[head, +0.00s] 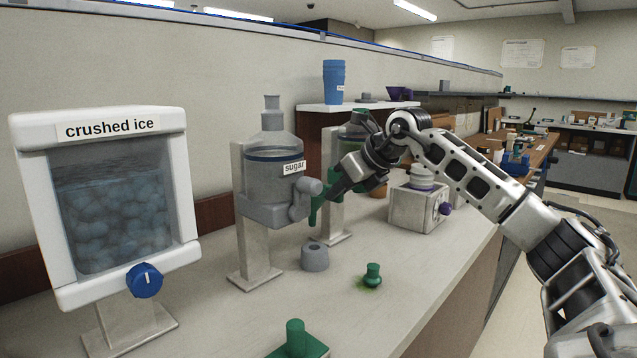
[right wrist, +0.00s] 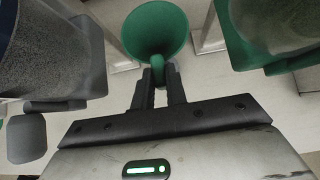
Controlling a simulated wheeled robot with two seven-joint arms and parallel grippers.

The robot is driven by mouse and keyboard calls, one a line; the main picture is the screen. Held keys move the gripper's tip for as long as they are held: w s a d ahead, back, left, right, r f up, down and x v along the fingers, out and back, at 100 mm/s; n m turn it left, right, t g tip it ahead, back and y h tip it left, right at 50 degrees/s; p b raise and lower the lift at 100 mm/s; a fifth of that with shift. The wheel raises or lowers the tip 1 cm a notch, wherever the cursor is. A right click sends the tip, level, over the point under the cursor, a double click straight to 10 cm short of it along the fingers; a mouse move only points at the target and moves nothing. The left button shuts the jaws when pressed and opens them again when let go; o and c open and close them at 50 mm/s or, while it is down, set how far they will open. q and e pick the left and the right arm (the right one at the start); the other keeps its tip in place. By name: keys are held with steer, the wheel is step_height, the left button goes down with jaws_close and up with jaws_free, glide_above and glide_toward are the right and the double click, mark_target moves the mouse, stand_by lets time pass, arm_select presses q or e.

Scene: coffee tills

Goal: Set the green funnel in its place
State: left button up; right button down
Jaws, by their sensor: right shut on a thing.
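The green funnel shows in the right wrist view (right wrist: 155,28), wide mouth facing the camera, its narrow part between my fingertips. In the head view part of the funnel (head: 316,208) shows beside the sugar dispenser's spout, mostly hidden by the dispenser and my gripper. My right gripper (head: 332,192) is shut on the funnel, held above the counter; its fingers also show in the right wrist view (right wrist: 159,82). A grey ring-shaped piece (head: 314,259) with a hole on top stands on the counter below. A small green knobbed piece (head: 372,276) stands to its right. My left gripper is out of view.
The sugar dispenser (head: 268,180) stands close left of my right gripper, and a green dispenser (head: 355,130) is behind it. The crushed ice dispenser (head: 112,195) is at left. A grey box machine (head: 415,210) stands at right. A green base with a peg (head: 297,340) is in front.

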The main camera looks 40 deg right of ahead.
steer(key=shift+s+r, duration=0.1)
steer(key=shift+s, duration=0.05)
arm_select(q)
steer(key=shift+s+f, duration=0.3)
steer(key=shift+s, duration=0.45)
arm_select(e)
steer(key=shift+s, duration=0.25)
steer(key=shift+f+b, duration=0.7)
steer(key=shift+f, duration=0.25)
arm_select(q)
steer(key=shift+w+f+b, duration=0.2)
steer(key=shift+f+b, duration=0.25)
steer(key=shift+b, duration=0.5)
arm_select(e)
step_height(320, 180, down, 2)
steer(key=shift+f, duration=0.25)
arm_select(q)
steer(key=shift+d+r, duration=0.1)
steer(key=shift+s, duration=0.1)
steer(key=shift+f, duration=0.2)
arm_select(e)
steer(key=shift+f, duration=0.2)
